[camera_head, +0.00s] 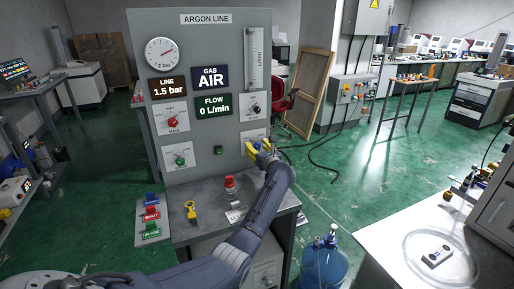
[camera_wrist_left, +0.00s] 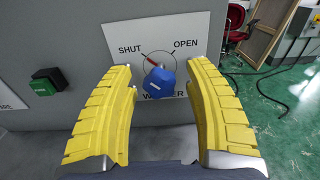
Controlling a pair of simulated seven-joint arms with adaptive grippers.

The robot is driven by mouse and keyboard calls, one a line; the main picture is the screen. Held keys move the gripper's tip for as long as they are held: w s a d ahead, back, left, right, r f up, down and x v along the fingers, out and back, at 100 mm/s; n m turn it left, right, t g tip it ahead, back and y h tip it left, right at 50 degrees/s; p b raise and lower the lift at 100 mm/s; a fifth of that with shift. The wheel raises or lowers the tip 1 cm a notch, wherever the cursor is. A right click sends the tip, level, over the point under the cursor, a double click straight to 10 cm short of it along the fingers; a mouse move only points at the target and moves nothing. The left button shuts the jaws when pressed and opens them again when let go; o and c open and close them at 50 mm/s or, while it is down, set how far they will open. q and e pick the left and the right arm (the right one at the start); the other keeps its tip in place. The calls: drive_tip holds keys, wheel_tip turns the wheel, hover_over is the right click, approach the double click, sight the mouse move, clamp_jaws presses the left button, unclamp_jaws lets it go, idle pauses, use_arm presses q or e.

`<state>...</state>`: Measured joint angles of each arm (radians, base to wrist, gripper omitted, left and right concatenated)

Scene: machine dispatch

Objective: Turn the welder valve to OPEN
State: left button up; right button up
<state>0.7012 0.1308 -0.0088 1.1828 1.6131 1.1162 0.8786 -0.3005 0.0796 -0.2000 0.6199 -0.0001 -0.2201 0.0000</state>
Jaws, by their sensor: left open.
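The welder valve (camera_wrist_left: 160,82) is a blue knob on a white plate (camera_wrist_left: 187,30) marked SHUT at left and OPEN at right. Its red pointer (camera_wrist_left: 148,60) points up and left, toward SHUT. My right gripper is not in view.
The grey ARGON LINE panel (camera_head: 205,130) has a gauge (camera_head: 161,54) and other valves. Its signs read 1.5 bar, AIR and 0 L/min. A green button (camera_wrist_left: 47,83) is left of the plate.

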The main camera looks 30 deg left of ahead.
use_arm(q)
drive_tip(key=shift+c, duration=0.5)
clamp_jaws()
drive_tip(key=m, duration=0.4)
drive_tip(key=shift+d+f+m, duration=0.1)
drive_tip(key=shift+m, duration=0.2)
drive_tip(key=m, duration=0.4)
drive_tip(key=shift+m, duration=0.3)
drive_tip(key=m, duration=0.4)
drive_tip(key=shift+s, duration=0.1)
drive_tip(key=shift+m, duration=2.3)
